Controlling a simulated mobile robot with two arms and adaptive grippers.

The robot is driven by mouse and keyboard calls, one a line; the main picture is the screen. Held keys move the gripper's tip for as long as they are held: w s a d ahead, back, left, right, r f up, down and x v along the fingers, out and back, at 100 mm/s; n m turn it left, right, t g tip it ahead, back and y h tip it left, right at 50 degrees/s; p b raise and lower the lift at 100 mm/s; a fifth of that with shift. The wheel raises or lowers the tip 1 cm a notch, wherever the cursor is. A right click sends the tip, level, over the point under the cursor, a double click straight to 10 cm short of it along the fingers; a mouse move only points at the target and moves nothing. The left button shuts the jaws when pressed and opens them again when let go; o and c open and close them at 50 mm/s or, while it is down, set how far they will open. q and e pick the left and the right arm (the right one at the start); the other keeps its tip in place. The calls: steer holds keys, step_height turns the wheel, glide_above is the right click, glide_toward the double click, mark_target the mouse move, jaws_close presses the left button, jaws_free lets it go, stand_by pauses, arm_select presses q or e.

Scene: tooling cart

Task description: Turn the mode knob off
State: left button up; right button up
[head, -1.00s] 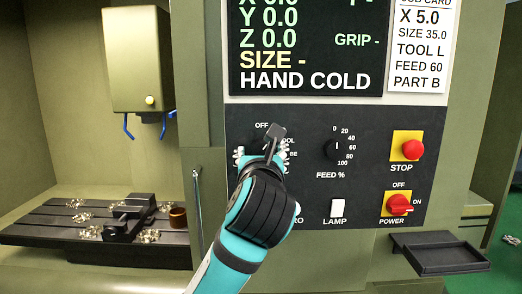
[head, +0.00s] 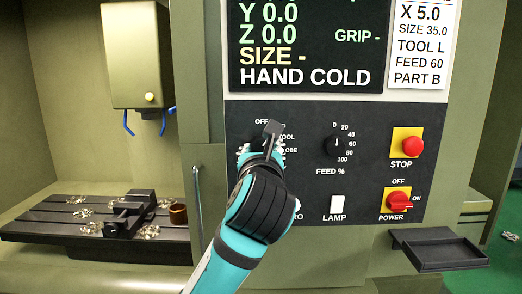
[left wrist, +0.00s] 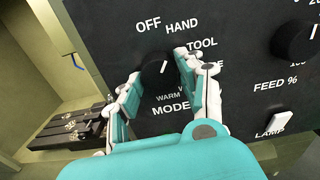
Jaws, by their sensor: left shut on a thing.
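The mode knob (left wrist: 154,68) is a round black knob with a white pointer line, on the dark panel in the left wrist view. Its line points up and slightly right, roughly toward HAND; the OFF label (left wrist: 148,26) is up and left of it. My left gripper (left wrist: 158,80) is shut on the knob, one finger on each side of it. In the head view the left gripper (head: 261,155) covers the knob and part of its labels. My right gripper is not in view.
The screen (head: 305,45) above reads HAND COLD. Right of the knob are the feed knob (head: 338,146), lamp switch (head: 337,205), red stop button (head: 412,147) and red power switch (head: 398,201). A black tray (head: 440,249) juts out below right.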

arm_select(q)
steer(key=n+p, duration=0.1)
steer(key=n, duration=0.2)
steer(key=shift+n+p, duration=0.6)
steer(key=shift+n, duration=1.2)
steer(key=o, duration=1.2)
steer(key=shift+c, duration=0.2)
steer(key=shift+s, duration=0.2)
steer(key=s, duration=1.1)
steer(key=shift+s, duration=0.35)
steer(key=shift+f, duration=0.1)
